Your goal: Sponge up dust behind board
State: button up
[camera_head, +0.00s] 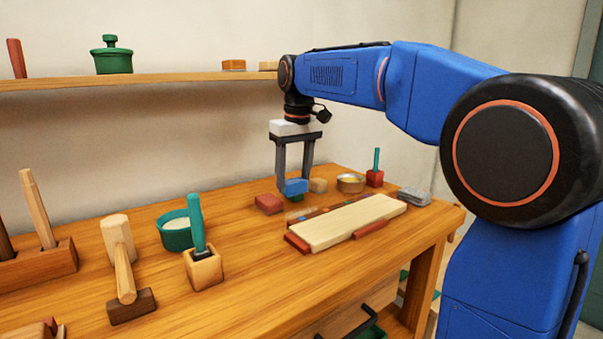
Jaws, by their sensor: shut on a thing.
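My gripper (293,182) points down over the back of the workbench, shut on a small blue block (295,187) that looks like the sponge. A bit of green shows just under the block; I cannot tell whether it is part of it. The pale wooden board (348,222) lies flat in front of the gripper, with red pieces at its front edge. Behind the board runs a darker strip with small coloured patches (312,212); single dust specks are too small to make out. The block is close to the bench top, but contact is unclear.
Near the gripper are a red block (268,203), a tan block (318,185), a round tin (350,183), a red holder (375,178) and a grey object (414,196). A mallet (124,265), a green bowl (176,237) and a wooden holder (204,268) stand left. A shelf (150,81) hangs above.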

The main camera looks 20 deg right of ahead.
aim_at(294, 194)
jog(key=shift+f, duration=2.8)
jog(key=shift+f, duration=0.6)
jog(key=shift+d, duration=0.15)
jog(key=shift+w+d+r, duration=0.1)
jog(key=shift+w+d, duration=0.15)
jog(key=shift+d, duration=0.5)
jog(key=shift+w+d+f, duration=0.1)
jog(key=shift+w+d, duration=0.2)
jog(key=shift+d, duration=0.45)
jog(key=shift+w+d+r, duration=0.1)
jog(key=shift+w+d, duration=0.15)
jog(key=shift+d, duration=0.5)
jog(key=shift+s+a, duration=0.25)
jog(key=shift+a, duration=0.55)
jog(key=shift+s+a, duration=0.3)
jog(key=shift+a, duration=0.5)
jog(key=shift+s+a, duration=0.25)
jog(key=shift+a, duration=0.55)
jog(key=shift+d, duration=0.15)
